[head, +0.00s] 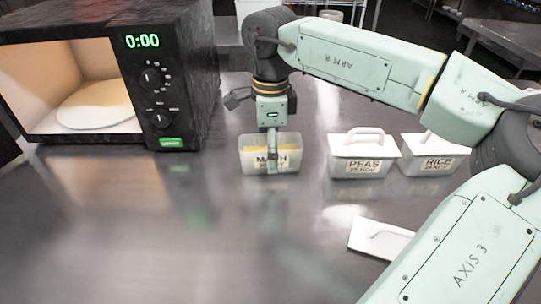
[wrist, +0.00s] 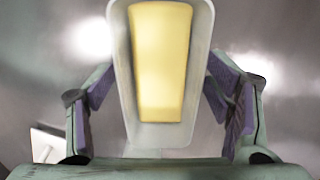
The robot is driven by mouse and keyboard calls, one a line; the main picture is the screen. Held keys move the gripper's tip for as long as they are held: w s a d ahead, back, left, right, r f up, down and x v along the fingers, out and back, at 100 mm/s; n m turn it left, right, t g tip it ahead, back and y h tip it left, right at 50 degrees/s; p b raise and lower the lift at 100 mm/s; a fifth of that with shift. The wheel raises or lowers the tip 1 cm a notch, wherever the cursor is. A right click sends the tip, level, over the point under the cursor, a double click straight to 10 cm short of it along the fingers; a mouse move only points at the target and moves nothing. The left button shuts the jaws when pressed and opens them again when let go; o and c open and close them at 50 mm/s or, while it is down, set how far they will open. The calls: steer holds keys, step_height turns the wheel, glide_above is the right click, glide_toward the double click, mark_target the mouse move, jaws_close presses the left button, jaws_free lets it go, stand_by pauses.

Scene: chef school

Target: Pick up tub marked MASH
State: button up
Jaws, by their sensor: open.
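The tub marked MASH (head: 252,163) is a clear, lidless tub with yellow food in it, standing on the steel counter in the middle of the head view. My gripper (head: 271,146) points down over it, with one finger in front of the label and hiding part of it. In the wrist view the tub (wrist: 160,70) lies lengthwise between the two fingers of my open gripper (wrist: 160,95).
Lidded tubs marked PEAS (head: 358,167) and RICE (head: 428,160) stand to the right. A loose white lid (head: 372,244) lies on the counter nearer me. An open microwave (head: 185,75) stands at the left. The counter's front left is clear.

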steer(key=shift+c, duration=0.5)
steer(key=c, duration=1.3)
steer(key=shift+c, duration=0.5)
steer(key=shift+r, duration=0.15)
